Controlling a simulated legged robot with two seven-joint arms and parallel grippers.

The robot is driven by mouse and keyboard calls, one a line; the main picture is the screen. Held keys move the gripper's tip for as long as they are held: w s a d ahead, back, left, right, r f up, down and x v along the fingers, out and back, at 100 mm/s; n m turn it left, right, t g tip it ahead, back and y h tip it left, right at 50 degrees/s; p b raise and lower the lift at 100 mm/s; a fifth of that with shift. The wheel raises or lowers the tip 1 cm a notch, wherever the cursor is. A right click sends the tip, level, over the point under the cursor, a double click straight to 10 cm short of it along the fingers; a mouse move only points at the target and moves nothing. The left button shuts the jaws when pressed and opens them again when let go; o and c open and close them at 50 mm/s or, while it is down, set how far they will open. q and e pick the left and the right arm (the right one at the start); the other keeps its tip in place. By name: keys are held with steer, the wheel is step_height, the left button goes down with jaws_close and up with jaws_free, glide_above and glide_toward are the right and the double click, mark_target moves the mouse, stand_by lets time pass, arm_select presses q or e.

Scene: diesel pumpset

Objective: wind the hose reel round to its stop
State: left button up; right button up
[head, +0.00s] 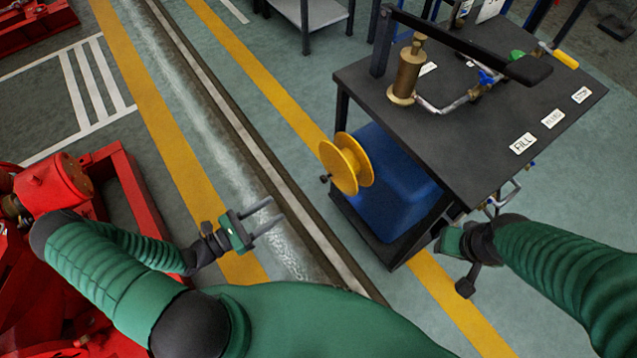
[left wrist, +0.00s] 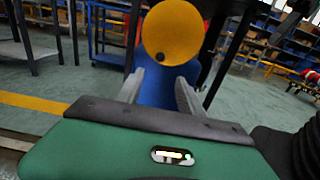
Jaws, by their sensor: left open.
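The hose reel (head: 346,163) is a yellow spool on the left side of the black bench, in front of a blue tank. Its small dark crank knob (head: 324,179) sticks out at the reel's left. In the left wrist view the reel (left wrist: 172,32) shows face-on as a yellow disc, with the dark knob (left wrist: 160,57) low on its face. My left gripper (head: 272,217) is open and empty, below and left of the reel, apart from it. Its two fingers (left wrist: 160,88) point toward the reel.
The black bench (head: 455,130) carries a brass pump, a black lever, valves and labels such as FILL. The blue tank (head: 385,185) sits on its lower shelf. Red machinery (head: 65,190) stands at the left. The floor between it and the bench is clear, with a channel (head: 225,120).

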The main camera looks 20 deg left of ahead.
mark_target(321, 180)
arm_select(q)
steer(key=b+x, duration=0.3)
steer(key=x, duration=1.2)
steer(key=shift+w+d, duration=0.1)
steer(key=shift+d, duration=0.1)
steer(key=shift+c, duration=0.4)
jaws_close()
